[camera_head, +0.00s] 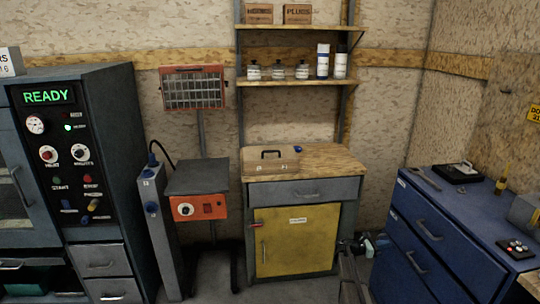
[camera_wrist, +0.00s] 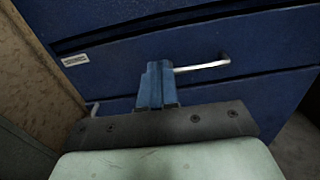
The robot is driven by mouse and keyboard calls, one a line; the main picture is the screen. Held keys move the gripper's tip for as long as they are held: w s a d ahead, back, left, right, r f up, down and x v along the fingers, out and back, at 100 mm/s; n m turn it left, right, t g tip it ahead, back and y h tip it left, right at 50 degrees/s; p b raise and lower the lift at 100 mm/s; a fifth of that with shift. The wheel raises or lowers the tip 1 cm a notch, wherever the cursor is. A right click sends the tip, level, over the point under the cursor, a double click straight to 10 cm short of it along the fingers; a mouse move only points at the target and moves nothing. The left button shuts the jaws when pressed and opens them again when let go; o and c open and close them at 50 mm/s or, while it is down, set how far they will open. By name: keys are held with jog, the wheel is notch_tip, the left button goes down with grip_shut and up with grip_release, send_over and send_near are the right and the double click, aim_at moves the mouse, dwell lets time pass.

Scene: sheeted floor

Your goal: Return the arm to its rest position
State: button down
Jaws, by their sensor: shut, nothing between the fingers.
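My gripper (camera_wrist: 157,72) shows in the wrist view with its blue fingers together and nothing between them. It is in front of the blue drawer cabinet (camera_wrist: 250,40). A metal drawer handle (camera_wrist: 208,65) shows just right of the fingertips, its left end hidden behind them; I cannot tell whether they touch. In the head view, part of my arm (camera_head: 352,275) shows low, left of the blue cabinet (camera_head: 420,245). The fingers are not clear there.
A wooden-topped bench with a yellow door (camera_head: 293,240) stands at the centre back. An orange-fronted unit (camera_head: 200,206) and a dark panel reading READY (camera_head: 90,165) stand left. A wrench (camera_head: 425,179) and clipboard lie on the blue cabinet. Shelves (camera_head: 290,83) hang above the bench.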

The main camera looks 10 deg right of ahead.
jog(key=s+a+f+m+g+y, duration=0.1)
jog(key=s+a+f+m+y, duration=0.75)
jog(key=s, duration=0.45)
jog(key=s+a+f+m+g+y, duration=0.2)
jog(key=s+a+f+m+y, duration=0.3)
jog(key=s+a+f+m, duration=0.65)
jog(key=s+a+f+g+y, duration=0.1)
jog(key=s+a, duration=0.7)
jog(key=s, duration=0.4)
jog(key=s+a+f+n+g+y, duration=0.1)
jog(key=s+a+y, duration=0.1)
jog(key=s+a, duration=0.7)
jog(key=s+a+f+n+g+y, duration=0.1)
jog(key=s+a+f, duration=0.1)
jog(key=s+a, duration=0.7)
jog(key=s, duration=0.7)
jog(key=shift+s+a+g, duration=0.15)
jog(key=shift+g, duration=0.25)
jog(key=shift+y, duration=0.25)
